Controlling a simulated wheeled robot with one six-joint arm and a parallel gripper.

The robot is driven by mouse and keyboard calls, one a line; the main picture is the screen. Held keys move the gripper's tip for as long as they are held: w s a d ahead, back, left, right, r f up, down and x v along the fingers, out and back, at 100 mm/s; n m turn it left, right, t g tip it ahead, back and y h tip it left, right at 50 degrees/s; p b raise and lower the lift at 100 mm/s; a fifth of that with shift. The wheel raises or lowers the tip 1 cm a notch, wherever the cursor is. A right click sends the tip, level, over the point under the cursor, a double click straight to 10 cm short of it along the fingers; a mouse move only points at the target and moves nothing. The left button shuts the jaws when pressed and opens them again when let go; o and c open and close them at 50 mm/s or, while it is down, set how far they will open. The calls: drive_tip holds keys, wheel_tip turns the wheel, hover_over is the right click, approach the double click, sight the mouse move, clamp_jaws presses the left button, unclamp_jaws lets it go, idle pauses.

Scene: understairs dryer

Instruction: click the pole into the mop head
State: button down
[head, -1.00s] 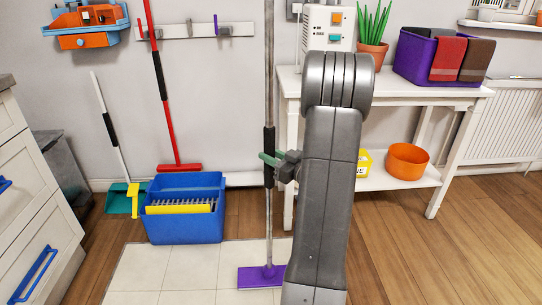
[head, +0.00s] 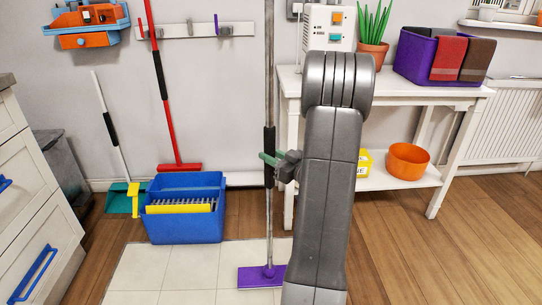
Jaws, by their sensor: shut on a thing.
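The pole (head: 270,90) is a long grey metal tube with a black grip sleeve, standing upright in the middle of the head view. My gripper (head: 269,160) is shut on it at the black sleeve, with a green finger showing to the left. The purple mop head (head: 250,278) lies flat on the pale tiles under the pole. The pole's lower end meets the socket on top of the mop head; I cannot tell whether it is clicked in. My grey arm hides part of the right side of the mop head.
A blue bucket (head: 184,232) with a yellow-edged wringer stands left on the tiles' edge. A red squeegee (head: 180,167) leans on the wall behind it. A white table (head: 400,95) stands right. Pale tiles (head: 165,275) in front are clear.

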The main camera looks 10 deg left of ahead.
drive_tip(key=shift+f, duration=0.2)
drive_tip(key=c, duration=1.1)
unclamp_jaws()
drive_tip(key=shift+w, duration=0.1)
drive_tip(key=o, duration=0.8)
drive_tip(key=shift+r, duration=0.15)
drive_tip(key=v, duration=1.2)
drive_tip(key=shift+r, duration=0.3)
drive_tip(key=shift+a, duration=0.1)
drive_tip(key=shift+f+x, duration=0.1)
drive_tip(key=shift+x, duration=2)
drive_tip(key=shift+f+x, duration=0.15)
drive_tip(key=shift+x, duration=2)
